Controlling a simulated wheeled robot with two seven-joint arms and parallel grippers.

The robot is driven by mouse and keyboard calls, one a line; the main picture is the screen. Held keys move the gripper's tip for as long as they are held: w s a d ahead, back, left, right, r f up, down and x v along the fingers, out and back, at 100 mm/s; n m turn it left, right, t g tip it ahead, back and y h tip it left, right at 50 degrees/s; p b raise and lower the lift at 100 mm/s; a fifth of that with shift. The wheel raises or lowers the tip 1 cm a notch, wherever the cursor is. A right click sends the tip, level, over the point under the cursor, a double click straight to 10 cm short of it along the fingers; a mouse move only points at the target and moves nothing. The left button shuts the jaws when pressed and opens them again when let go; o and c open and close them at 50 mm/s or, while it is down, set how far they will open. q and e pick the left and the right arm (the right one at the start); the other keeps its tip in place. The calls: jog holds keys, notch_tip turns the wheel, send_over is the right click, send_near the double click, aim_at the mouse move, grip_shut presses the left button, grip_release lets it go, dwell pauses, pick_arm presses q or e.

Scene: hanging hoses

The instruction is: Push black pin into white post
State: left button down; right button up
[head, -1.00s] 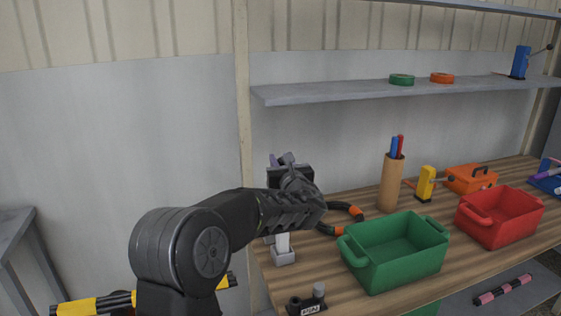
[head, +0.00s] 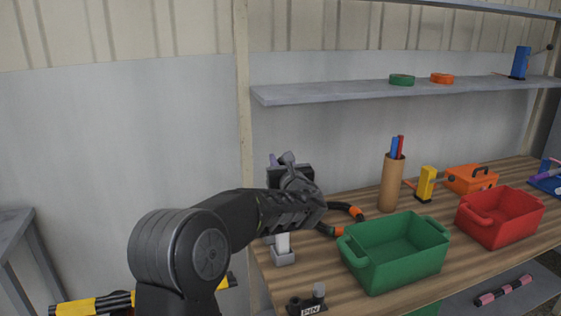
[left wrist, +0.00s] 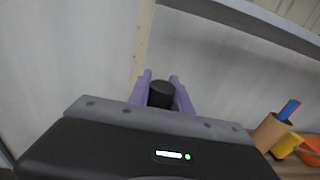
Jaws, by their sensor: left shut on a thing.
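My left gripper shows in the left wrist view (left wrist: 160,90) with purple fingers shut on a dark cylinder, the black pin (left wrist: 162,94). In the head view my left gripper (head: 285,160) is largely behind my own arm, and the pin cannot be made out there. The white post (head: 283,243) stands upright on a grey base at the left end of the wooden table, below my gripper. The post's upper part is hidden by my arm. Whether the pin touches the post cannot be told. My right gripper is not in view.
A green bin (head: 395,255) stands right of the post, with a red bin (head: 499,218) beyond it. A black and orange hose (head: 350,211) lies behind the green bin. A small holder labelled PIN (head: 308,305) is at the table's front. A brown cup (head: 391,184) holds pens.

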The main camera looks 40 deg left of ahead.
pick_arm(q)
jog(key=shift+b, duration=0.4)
dwell(1.0)
jog(key=shift+f+b, duration=2.55)
jog(key=shift+f, duration=0.1)
jog(key=c, duration=1.1)
grip_release()
jog(key=b+v, duration=0.1)
jog(key=v, duration=0.7)
